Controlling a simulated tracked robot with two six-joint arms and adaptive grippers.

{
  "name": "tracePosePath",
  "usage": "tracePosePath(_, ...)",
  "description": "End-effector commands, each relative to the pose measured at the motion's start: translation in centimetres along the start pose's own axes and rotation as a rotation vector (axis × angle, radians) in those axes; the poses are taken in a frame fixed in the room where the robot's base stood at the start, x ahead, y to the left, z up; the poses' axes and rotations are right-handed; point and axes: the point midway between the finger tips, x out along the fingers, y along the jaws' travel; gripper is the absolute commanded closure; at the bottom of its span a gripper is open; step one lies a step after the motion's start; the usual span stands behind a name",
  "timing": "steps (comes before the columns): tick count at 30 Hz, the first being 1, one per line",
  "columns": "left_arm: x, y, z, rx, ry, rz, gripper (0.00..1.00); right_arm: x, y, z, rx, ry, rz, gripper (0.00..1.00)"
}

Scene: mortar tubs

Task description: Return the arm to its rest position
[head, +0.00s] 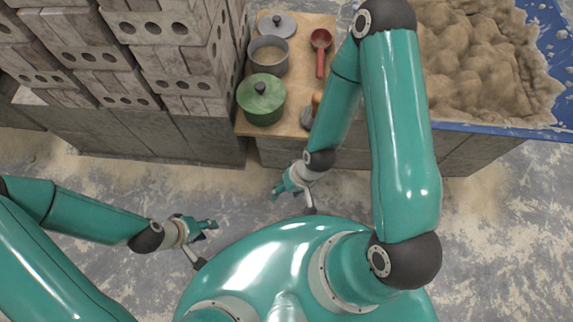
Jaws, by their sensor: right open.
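My right arm bends down from the upper right, and its gripper (282,188) hangs open and empty over the floor, in front of the wooden board's near edge. My left gripper (210,228) is low over the floor at the left, apart from everything, with nothing seen in it; its small fingers do not show clearly whether they are open. On the wooden board (247,128) stand a green lidded tub (261,104) and a grey open tub (268,67) with pale contents. A grey lid (284,27) lies behind them.
A red scoop (320,62) lies on the board's right; a tool with an orange-brown handle (316,99) is partly hidden by my right arm. Stacked grey blocks (170,65) stand left, a sand heap (485,65) on a blue sheet (550,30) right. The floor around both grippers is clear.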

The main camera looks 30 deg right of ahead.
Motion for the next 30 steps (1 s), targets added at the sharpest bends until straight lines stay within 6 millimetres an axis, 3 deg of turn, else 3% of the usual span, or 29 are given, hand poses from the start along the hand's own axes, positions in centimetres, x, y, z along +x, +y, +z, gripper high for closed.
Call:
tracePosePath(5,-0.3,0.1,0.0,0.000,0.000,0.000,0.60,-0.3,-0.1,-0.1,0.000,0.001,0.000,0.41)
tracePosePath(11,-3.2,1.1,0.0,0.000,0.000,0.000,0.60,-3.2,-1.1,-0.1,0.001,0.002,0.000,0.41)
tracePosePath(14,-5.9,2.1,0.0,0.000,0.000,0.000,0.60,-5.9,-2.1,-0.1,0.001,0.002,0.000,0.41)
tracePosePath(30,-24.5,8.8,0.1,0.000,0.000,0.000,0.60,-24.5,-8.8,0.0,0.001,0.002,0.000,0.41)
